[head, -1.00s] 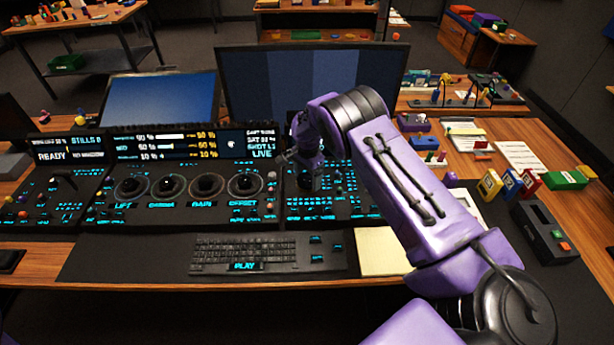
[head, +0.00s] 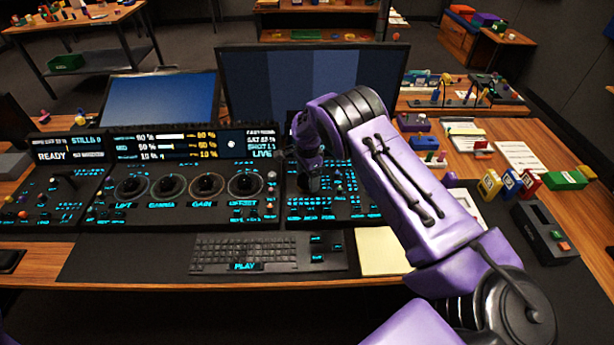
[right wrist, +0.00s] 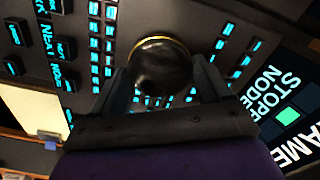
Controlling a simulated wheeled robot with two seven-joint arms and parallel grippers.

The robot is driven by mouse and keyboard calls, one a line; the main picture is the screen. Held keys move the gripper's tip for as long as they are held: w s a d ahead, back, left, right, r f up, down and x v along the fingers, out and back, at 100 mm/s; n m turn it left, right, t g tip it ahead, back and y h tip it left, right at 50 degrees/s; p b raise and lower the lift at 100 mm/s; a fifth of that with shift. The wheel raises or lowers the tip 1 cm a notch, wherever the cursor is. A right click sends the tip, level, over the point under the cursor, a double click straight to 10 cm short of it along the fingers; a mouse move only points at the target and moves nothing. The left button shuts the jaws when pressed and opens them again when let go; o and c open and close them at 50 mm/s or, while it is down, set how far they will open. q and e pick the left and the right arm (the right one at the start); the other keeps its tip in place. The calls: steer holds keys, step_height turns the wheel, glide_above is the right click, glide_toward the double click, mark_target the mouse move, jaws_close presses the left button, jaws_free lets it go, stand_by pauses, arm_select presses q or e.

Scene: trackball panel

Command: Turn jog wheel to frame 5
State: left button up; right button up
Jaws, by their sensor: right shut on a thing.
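The jog wheel (right wrist: 160,65) shows in the right wrist view as a dark, glossy round knob with a thin yellow ring at its edge. My right gripper (right wrist: 165,82) has a finger on either side of it and is shut on it. In the head view my right gripper (head: 311,180) points down onto the right part of the control panel (head: 345,205) and hides the wheel. A display (right wrist: 288,115) at the right of the wrist view shows cut-off, tilted text and a green square; no frame number is readable. My left gripper is not in view.
Four-dial panel section (head: 188,190) lies left of my gripper, with a lit status strip above. A large monitor (head: 300,80) stands close behind. A keyboard (head: 243,254) and yellow pad (head: 380,250) lie in front. Lit buttons crowd around the wheel.

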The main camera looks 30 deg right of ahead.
steer(key=o, duration=0.9)
steer(key=shift+s+d, duration=0.1)
steer(key=shift+d, duration=0.05)
steer(key=shift+c, duration=0.2)
steer(key=shift+o, duration=0.7)
steer(key=shift+d+f, duration=0.1)
steer(key=shift+f, duration=0.05)
steer(key=shift+r, duration=0.35)
step_height(320, 180, up, 10)
steer(key=b, duration=0.2)
steer(key=shift+f, duration=0.1)
